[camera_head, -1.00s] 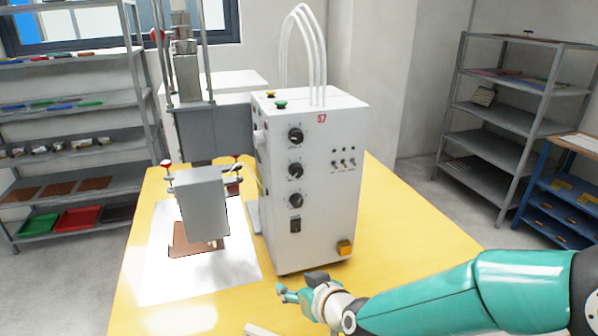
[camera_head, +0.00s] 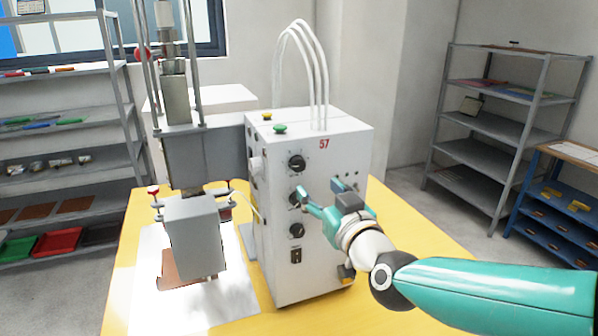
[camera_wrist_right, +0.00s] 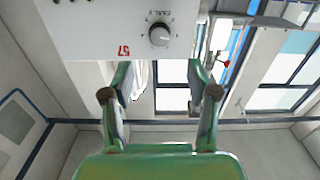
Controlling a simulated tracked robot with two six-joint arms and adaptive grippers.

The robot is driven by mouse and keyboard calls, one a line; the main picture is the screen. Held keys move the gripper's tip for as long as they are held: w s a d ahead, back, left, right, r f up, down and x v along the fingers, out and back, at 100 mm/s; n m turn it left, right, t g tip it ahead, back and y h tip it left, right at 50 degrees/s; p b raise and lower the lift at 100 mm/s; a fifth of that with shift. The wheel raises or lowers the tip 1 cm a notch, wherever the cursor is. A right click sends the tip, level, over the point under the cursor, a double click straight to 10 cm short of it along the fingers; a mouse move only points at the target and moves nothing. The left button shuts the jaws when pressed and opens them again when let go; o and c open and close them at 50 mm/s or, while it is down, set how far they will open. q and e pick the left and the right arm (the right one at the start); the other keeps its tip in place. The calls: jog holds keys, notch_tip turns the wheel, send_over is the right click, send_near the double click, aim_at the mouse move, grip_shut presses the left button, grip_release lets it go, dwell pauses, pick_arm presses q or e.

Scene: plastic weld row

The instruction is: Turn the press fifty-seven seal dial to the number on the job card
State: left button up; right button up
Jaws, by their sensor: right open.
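The white press box marked 57 (camera_head: 324,143) stands on the yellow table. Its front has a column of black dials: the top dial (camera_head: 296,162), middle dial (camera_head: 298,197) and bottom dial (camera_head: 296,231). The right wrist view shows one dial (camera_wrist_right: 160,36) upside down, with small lettering and a number scale I cannot read surely. My right gripper (camera_head: 318,186) is open and empty in front of the box, near the middle dial's height; its fingers partly cover that dial. In the wrist view, the open fingers (camera_wrist_right: 160,72) are apart from the dial. My left gripper is out of view. No job card is readable.
Small switches (camera_head: 345,182) sit right of the dials, partly behind my gripper. The press head (camera_head: 193,235) stands left over a white sheet (camera_head: 235,290). Shelves stand at both sides.

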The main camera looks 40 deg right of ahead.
aim_at(299, 167)
jog(key=p+x, duration=0.1)
jog(key=x, duration=0.8)
jog(key=shift+w+d+p, duration=0.15)
jog(key=shift+w+p, duration=0.2)
jog(key=shift+p, duration=0.05)
